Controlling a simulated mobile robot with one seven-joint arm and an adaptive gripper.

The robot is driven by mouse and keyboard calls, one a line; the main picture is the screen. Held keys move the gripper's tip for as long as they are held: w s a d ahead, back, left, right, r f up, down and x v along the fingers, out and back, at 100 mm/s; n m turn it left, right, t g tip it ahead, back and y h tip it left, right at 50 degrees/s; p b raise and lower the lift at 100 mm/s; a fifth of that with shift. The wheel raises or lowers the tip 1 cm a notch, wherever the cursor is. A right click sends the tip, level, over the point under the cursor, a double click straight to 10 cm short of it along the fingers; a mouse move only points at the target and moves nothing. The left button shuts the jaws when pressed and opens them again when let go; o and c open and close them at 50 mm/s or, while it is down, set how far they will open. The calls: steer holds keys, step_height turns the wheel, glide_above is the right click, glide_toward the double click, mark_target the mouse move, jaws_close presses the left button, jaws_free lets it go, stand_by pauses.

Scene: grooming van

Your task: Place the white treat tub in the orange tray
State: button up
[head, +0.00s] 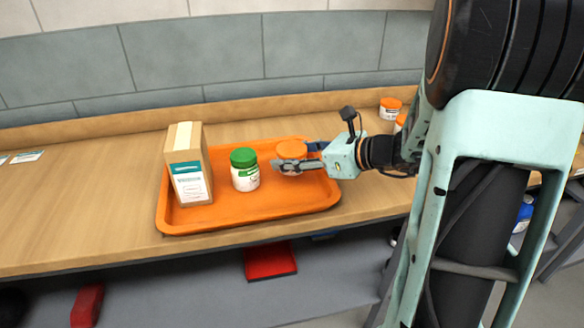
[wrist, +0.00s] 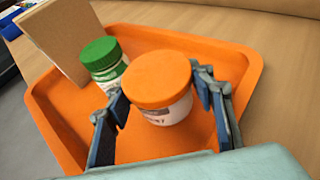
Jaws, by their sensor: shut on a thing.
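The orange tray (head: 200,221) lies on the wooden counter; its rim also shows in the wrist view (wrist: 255,72). My gripper (head: 290,164) is over the tray's right part. It is shut on a white treat tub with an orange lid (head: 291,149), and the blue fingers flank the tub in the wrist view (wrist: 158,82). The tub is upright, its lower part largely hidden by the fingers in the head view. I cannot tell whether its base touches the tray floor. A white jar with a green lid (head: 245,170) stands in the tray, left of the held tub.
A tan box (head: 187,165) stands in the tray's left part. More orange-lidded tubs (head: 390,108) stand on the counter at the back right, partly behind my arm. A red object (head: 270,262) sits below the counter.

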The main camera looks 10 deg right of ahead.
steer(key=shift+f, duration=1.4)
steer(key=shift+d+f+b, duration=0.1)
steer(key=shift+f+b, duration=0.05)
steer(key=shift+b, duration=0.2)
steer(key=o, duration=1.2)
steer(key=shift+r+p, duration=0.3)
steer(key=p+v, duration=0.1)
steer(key=v, duration=1.1)
steer(key=shift+f, duration=0.1)
